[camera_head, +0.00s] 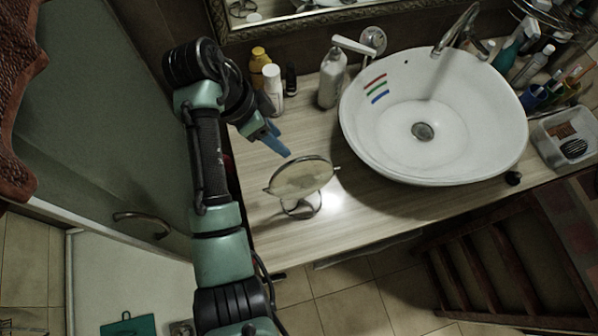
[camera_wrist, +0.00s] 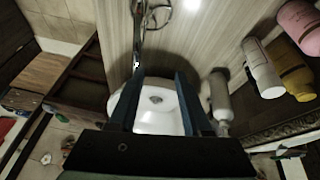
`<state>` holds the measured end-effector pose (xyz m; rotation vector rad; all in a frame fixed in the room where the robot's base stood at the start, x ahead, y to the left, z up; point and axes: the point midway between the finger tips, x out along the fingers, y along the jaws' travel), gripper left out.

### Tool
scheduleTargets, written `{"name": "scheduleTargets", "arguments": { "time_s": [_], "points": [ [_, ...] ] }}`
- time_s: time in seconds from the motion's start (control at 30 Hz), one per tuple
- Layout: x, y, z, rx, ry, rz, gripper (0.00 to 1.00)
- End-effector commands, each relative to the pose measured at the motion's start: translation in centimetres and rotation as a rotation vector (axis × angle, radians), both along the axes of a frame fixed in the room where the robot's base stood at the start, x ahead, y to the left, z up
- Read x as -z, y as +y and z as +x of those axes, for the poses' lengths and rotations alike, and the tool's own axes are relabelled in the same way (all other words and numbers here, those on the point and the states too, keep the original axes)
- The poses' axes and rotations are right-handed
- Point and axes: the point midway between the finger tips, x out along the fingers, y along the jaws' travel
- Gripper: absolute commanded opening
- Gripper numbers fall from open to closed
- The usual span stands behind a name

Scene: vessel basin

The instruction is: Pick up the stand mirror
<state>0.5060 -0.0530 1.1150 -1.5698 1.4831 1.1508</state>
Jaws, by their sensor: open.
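The stand mirror (camera_head: 301,179) is a round tilted mirror on a thin metal stand, standing on the wooden counter left of the basin. In the wrist view a thin metal frame, seemingly the mirror seen edge-on (camera_wrist: 138,38), shows at the top, ahead of the left finger. My gripper (camera_head: 283,149) is above the counter, just behind and up-left of the mirror in the head view. In the wrist view my gripper (camera_wrist: 158,76) has its two fingers apart with nothing held between them. I cannot tell the exact gap to the mirror.
A white basin (camera_head: 432,135) stands right of the mirror. A pump bottle (camera_head: 331,82), a white bottle (camera_head: 272,91) and a yellow bottle (camera_head: 259,64) stand along the back of the counter (camera_head: 268,222). A wall mirror frame (camera_head: 300,19) is behind. The counter's front-left is bare.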

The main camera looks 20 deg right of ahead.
Motion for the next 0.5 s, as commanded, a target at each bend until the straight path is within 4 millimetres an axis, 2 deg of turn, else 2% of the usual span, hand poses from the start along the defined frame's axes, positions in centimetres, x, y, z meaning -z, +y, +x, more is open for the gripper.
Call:
{"name": "scheduleTargets", "arguments": {
  "time_s": [0.03, 0.23, 0.33, 0.5],
  "points": [
    [-1.5, 0.3, -0.8, 0.026, 0.035, -0.002, 0.49],
    [-1.7, 0.7, -2.6, 0.093, 0.111, -0.011, 0.49],
    [-0.5, 0.2, -3.1, 0.104, 0.12, -0.015, 0.49],
    [2.8, -1.1, -3.7, 0.104, 0.12, -0.015, 0.49]
  ]
}}
